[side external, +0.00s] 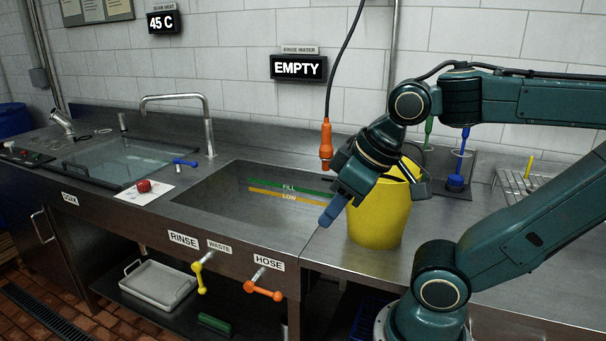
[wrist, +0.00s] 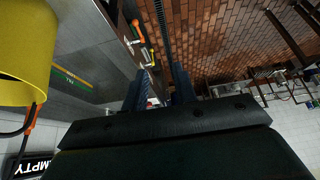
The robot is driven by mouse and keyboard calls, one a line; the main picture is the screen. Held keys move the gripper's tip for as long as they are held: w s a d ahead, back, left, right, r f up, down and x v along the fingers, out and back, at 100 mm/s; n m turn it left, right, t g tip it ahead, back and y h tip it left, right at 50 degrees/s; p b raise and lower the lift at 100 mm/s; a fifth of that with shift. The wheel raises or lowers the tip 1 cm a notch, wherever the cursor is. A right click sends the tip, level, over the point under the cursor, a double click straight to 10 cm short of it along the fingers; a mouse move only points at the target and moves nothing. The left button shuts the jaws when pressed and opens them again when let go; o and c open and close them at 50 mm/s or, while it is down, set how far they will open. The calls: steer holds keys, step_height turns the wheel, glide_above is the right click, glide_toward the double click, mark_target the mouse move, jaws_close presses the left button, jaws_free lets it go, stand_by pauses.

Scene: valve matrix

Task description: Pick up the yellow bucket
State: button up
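The yellow bucket (side external: 380,222) stands upright on the steel counter just right of the sink, and part of its rim is hidden behind my arm. My gripper (side external: 328,215) is by the bucket's left side, its blue finger pointing down and left in the side view. In the wrist view, my gripper (wrist: 158,76) shows two dark fingers apart with nothing held between them. The bucket (wrist: 25,50) is at the upper left there, outside the fingers. I cannot tell whether the gripper touches it.
An orange spray nozzle (side external: 326,142) hangs on a black hose beside my wrist. The sink basin (side external: 235,205) lies left of the bucket, with a tap (side external: 208,130) behind it. Brushes (side external: 456,180) and a wire rack (side external: 518,187) stand at the right rear. Yellow (side external: 200,280) and orange (side external: 265,291) valve handles project in front.

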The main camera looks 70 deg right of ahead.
steer(key=m+g+h, duration=0.1)
steer(key=m+g, duration=0.4)
steer(key=g, duration=0.1)
glide_toward(380, 188)
steer(key=w+r, duration=0.1)
steer(key=w, duration=0.3)
steer(key=shift+w+d, duration=0.25)
steer(key=shift+f, duration=0.1)
step_height(380, 188, down, 8)
steer(key=shift+s+d+f, duration=0.15)
steer(key=shift+d+f, duration=0.05)
steer(key=shift+d, duration=0.2)
steer(key=shift+f, duration=0.1)
